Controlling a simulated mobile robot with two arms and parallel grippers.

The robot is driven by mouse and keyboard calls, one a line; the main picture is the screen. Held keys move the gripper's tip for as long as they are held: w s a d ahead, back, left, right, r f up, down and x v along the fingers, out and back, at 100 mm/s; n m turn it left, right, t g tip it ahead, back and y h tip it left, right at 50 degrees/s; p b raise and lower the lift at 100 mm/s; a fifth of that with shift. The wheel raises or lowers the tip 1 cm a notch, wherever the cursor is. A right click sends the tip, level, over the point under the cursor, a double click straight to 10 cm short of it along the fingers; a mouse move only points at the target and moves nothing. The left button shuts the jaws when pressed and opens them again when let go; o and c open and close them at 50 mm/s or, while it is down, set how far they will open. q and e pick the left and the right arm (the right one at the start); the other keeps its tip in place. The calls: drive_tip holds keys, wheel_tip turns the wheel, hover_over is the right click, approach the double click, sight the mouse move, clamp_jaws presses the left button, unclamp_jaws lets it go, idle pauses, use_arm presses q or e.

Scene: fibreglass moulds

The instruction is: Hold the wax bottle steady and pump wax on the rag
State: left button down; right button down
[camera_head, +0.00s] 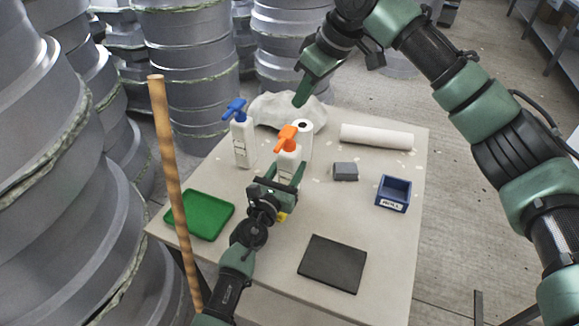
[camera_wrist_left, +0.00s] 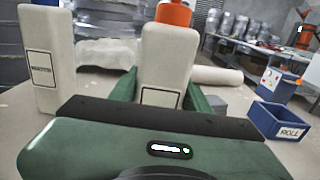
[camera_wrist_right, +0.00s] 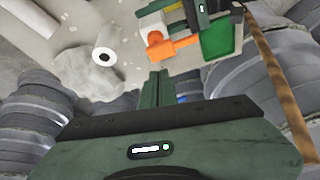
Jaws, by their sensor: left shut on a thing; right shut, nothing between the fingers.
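A white bottle with an orange pump head (camera_head: 287,140) stands upright on the table. My left gripper (camera_head: 287,178) is shut around its body, and the left wrist view shows the bottle (camera_wrist_left: 167,60) between the fingers. My right gripper (camera_head: 300,101) is shut and empty, above and behind the orange pump, apart from it. In the right wrist view the orange pump (camera_wrist_right: 165,45) lies beyond the right fingertips (camera_wrist_right: 155,78). A crumpled whitish cloth (camera_head: 272,108), possibly the rag, lies at the table's back. The bottle's lower part is partly hidden by my left gripper.
A white bottle with a blue pump (camera_head: 242,140) stands left of the held bottle. A paper roll (camera_head: 304,128), long white roll (camera_head: 377,137), grey block (camera_head: 345,171), blue bin (camera_head: 394,192), green tray (camera_head: 200,214) and black pad (camera_head: 332,263) are around. A wooden pole (camera_head: 170,170) rises at left.

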sight(289, 129)
drive_tip(key=shift+w+a+f+m+t+h, duration=0.15)
drive_tip(key=shift+w+a+f+m+h, duration=0.2)
drive_tip(key=shift+f+m, duration=0.45)
drive_tip(key=shift+w+a+f+m+t+h, duration=0.15)
drive_tip(key=shift+a+f+m, duration=0.3)
drive_tip(key=shift+f, duration=0.65)
drive_tip(key=shift+w+a+f+m+t+h, duration=0.15)
drive_tip(key=shift+w+a+f+m, duration=0.3)
drive_tip(key=shift+f, duration=0.5)
drive_tip(key=shift+s+f, duration=0.1)
drive_tip(key=shift+f, duration=0.1)
drive_tip(key=shift+f, duration=1.5)
drive_tip(key=shift+r, duration=1.65)
drive_tip(key=shift+f, duration=0.1)
